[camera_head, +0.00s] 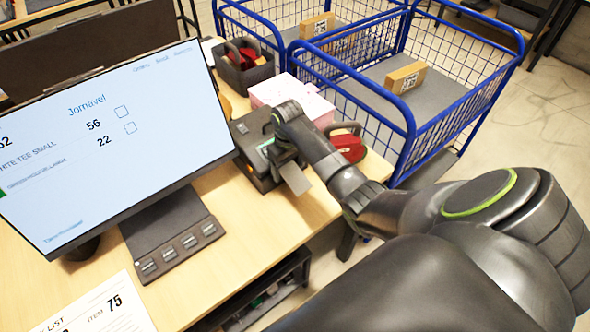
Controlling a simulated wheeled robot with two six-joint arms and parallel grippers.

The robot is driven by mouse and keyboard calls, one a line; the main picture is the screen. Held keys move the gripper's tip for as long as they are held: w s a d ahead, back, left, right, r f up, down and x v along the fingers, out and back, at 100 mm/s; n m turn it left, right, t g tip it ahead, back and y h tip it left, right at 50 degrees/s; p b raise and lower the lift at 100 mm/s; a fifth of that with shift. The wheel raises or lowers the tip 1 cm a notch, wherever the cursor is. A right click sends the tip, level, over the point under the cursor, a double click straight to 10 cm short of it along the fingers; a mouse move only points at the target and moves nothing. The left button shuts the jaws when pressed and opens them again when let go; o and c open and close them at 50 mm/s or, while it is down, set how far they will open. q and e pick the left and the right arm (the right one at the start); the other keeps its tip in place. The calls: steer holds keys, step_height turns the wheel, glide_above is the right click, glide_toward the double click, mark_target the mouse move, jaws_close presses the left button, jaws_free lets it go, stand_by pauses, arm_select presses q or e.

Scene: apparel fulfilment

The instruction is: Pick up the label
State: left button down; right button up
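A small pale grey flat piece, which looks like the label (297,179), is at the front of a dark label printer (253,143) on the desk. My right gripper (284,157) reaches over the printer's front from the right, right at the upper end of this piece. Its fingers are mostly hidden by its own body, so I cannot tell whether they are closed on the label or only beside it. My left gripper is not in view.
A large monitor (110,130) fills the left of the wooden desk (225,250). Blue wire carts (408,120) with cardboard boxes (406,77) stand beyond the desk.

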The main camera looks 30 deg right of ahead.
mark_target(289, 169)
steer(key=c, duration=0.5)
steer(key=shift+r, duration=0.15)
steer(key=shift+c, duration=0.2)
step_height(289, 169, up, 7)
steer(key=shift+w+r+b, duration=0.1)
steer(key=shift+b, duration=0.25)
steer(key=s+r+p, duration=0.3)
steer(key=r+p, duration=0.4)
steer(key=p, duration=0.2)
steer(key=shift+d+r, duration=0.15)
steer(key=shift+r, duration=0.15)
